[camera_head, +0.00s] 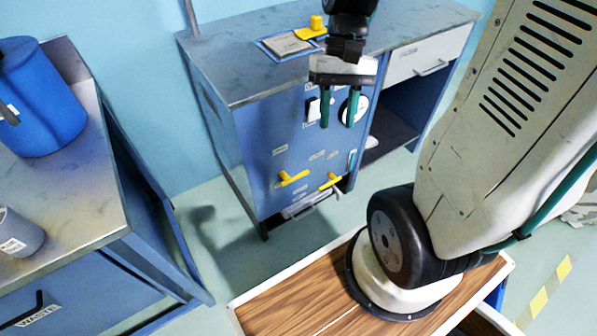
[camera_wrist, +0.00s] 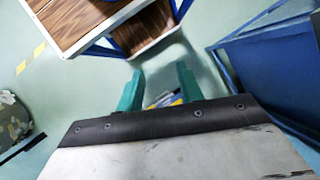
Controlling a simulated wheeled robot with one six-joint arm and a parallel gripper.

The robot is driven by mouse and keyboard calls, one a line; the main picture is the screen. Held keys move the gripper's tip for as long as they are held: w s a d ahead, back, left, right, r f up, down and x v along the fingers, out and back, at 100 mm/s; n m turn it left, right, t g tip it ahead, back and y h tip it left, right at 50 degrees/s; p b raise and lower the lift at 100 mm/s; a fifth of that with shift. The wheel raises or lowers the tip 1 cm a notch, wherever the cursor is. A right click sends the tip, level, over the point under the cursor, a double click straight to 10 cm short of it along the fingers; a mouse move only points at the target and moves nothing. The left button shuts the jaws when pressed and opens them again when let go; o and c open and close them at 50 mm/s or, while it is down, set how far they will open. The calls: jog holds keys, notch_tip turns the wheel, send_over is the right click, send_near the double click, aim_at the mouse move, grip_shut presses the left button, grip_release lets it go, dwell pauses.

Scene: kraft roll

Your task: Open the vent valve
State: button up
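Two yellow lever handles sit low on the front of a blue cabinet (camera_head: 262,135): a left handle (camera_head: 292,178) and a right handle (camera_head: 331,181). The small labels near them are too small to read, so I cannot tell which is the vent valve. My gripper (camera_head: 338,112) points down in front of the cabinet's upper panel, above the handles in the picture. Its two green fingers are apart with nothing held between them. In the wrist view the open fingers (camera_wrist: 160,88) frame a partly hidden yellow patch beyond them.
A round white dial (camera_head: 359,108) is partly behind my gripper. The cabinet's metal top carries a flat tray (camera_head: 285,44) and a yellow item (camera_head: 314,30). A workbench with a blue pot (camera_head: 42,100) and a grey cup (camera_head: 18,236) stands left. Floor shows between bench and cabinet.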

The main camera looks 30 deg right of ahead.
jog(key=w+d+f+m+g+y, duration=0.15)
jog(key=w+f+y, duration=0.3)
jog(key=f, duration=0.45)
jog(key=m+t+y, duration=0.5)
jog(key=t, duration=1.2)
send_near(301, 175)
jog(key=x, duration=0.3)
jog(key=shift+h, duration=0.25)
jog(key=x, duration=0.7)
jog(key=shift+w+d+f, duration=0.1)
jog(key=shift+w+f, duration=0.15)
grip_shut()
